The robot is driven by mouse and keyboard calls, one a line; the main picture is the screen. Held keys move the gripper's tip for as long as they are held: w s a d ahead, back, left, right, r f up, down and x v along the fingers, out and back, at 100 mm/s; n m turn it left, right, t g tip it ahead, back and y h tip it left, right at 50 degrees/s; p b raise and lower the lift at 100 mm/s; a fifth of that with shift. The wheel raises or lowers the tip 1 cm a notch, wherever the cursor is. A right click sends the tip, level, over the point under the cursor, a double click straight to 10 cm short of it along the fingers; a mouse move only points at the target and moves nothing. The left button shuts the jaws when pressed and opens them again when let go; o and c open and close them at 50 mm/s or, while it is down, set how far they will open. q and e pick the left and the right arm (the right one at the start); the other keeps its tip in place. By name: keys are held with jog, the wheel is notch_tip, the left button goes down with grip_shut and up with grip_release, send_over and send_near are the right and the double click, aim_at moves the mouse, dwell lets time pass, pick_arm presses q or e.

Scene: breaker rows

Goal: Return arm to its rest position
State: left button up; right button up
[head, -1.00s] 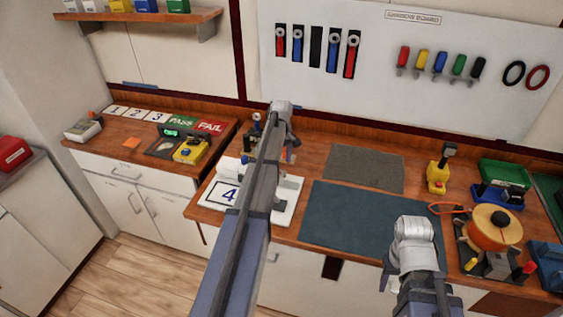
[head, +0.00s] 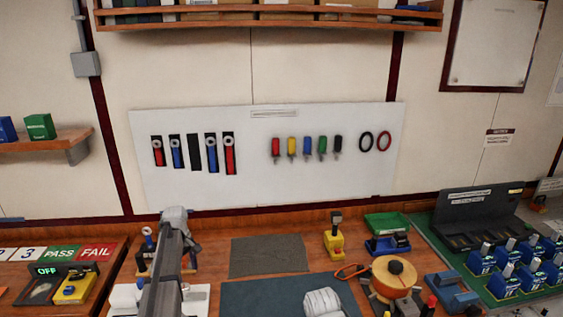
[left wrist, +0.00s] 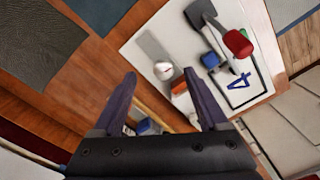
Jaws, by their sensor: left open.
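My left arm (head: 168,270) rises from the bottom of the head view, over the left part of the bench. Its gripper is mostly hidden behind the arm there. In the left wrist view my left gripper (left wrist: 160,78) is open, with its two dark fingers apart and nothing held between them. Beyond the fingertips lies a white board (left wrist: 143,47) with a square marked 4 and a red-handled tool (left wrist: 238,42). A blue block (left wrist: 210,60) sits beside the tool.
The bench holds a grey mat (head: 268,256), a dark blue mat (head: 285,292), a yellow tool (head: 333,240), an orange spool (head: 394,275) and several blue breakers (head: 505,285) at right. A white tool panel (head: 260,185) hangs behind. The air above the mats is clear.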

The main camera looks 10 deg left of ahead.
pick_arm(q)
jog(key=s+d+f+m+b, duration=0.1)
jog(key=s+d+m, duration=0.4)
jog(key=d, duration=0.6)
jog(key=s+d+f+m+b, duration=0.25)
jog(key=s+d, duration=0.45)
jog(key=d, duration=0.4)
jog(key=s+d+f+m+y+b, duration=0.1)
jog(key=s+d+m, duration=0.9)
jog(key=s, duration=0.5)
jog(key=shift+d+f, duration=0.2)
jog(key=shift+d, duration=0.7)
jog(key=shift+w, duration=0.1)
jog(key=shift+c, duration=0.3)
